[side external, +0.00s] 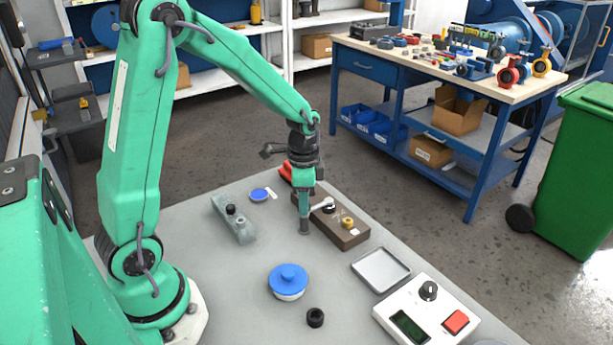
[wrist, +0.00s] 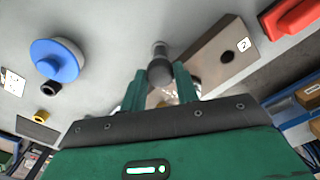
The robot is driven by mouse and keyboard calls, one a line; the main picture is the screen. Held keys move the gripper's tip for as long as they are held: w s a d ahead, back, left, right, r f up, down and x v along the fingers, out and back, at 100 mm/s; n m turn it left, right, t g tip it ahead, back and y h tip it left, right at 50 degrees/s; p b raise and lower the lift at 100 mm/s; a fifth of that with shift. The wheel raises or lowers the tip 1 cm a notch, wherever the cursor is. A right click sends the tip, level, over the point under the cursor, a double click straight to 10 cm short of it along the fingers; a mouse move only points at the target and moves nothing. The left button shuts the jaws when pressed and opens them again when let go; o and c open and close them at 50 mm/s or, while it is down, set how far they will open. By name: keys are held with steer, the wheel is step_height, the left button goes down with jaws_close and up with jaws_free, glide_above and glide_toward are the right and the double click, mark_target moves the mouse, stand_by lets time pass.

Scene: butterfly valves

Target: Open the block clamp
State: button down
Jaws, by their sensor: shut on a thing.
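In the wrist view the block (wrist: 205,62) shows a dark hole and a label "2". My gripper (side external: 304,212) points down at the block's near-left side. In the wrist view its green fingers (wrist: 160,80) are shut on a dark grey, round-ended rod (wrist: 160,70). The fingers hide part of the block and lever. I cannot tell whether the rod touches the block.
A grey-green fixture (side external: 234,220) with a black knob lies left of the block. A blue-capped round part (side external: 288,280) and a black ring (side external: 315,317) lie in front. A grey tray (side external: 381,270) and a control box (side external: 425,312) stand right. A red part (side external: 287,171) lies behind.

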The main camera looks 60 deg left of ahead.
steer(key=shift+n, duration=0.5)
steer(key=n, duration=1.2)
steer(key=shift+d, duration=0.1)
steer(key=n, duration=0.4)
steer(key=shift+n, duration=0.4)
steer(key=c, duration=1.1)
jaws_free()
steer(key=shift+o, duration=0.2)
steer(key=shift+r, duration=0.1)
